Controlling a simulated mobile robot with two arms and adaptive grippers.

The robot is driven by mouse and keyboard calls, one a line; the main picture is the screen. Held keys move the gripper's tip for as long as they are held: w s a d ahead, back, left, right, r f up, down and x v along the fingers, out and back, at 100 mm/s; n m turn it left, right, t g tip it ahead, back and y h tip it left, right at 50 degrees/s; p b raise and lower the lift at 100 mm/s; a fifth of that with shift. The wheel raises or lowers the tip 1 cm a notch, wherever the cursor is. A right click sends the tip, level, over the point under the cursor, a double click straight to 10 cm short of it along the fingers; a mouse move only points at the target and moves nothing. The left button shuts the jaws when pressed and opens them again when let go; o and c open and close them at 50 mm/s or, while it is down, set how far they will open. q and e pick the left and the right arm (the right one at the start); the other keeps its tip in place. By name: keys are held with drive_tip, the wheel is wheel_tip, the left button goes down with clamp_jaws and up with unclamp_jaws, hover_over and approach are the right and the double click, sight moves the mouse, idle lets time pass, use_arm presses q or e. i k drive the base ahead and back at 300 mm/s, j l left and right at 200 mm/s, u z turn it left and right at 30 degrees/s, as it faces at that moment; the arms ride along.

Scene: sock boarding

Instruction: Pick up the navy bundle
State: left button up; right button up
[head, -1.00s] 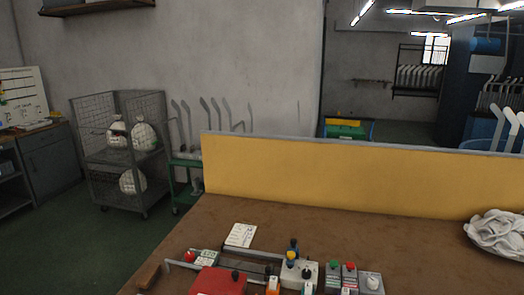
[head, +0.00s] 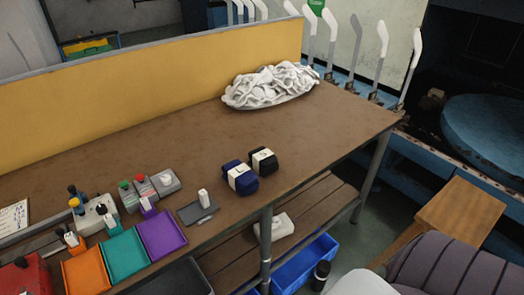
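Neither of my grippers shows in the head view.
Orange, teal and purple trays (head: 162,233) and a grey pad (head: 198,209) lie left of the bundles. A pile of white socks (head: 270,85) sits behind. A yellow panel (head: 150,80) backs the bench. A wooden stool (head: 460,212) stands at the right.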

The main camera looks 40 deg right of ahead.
sight(240, 177)
drive_tip(key=z, duration=1)
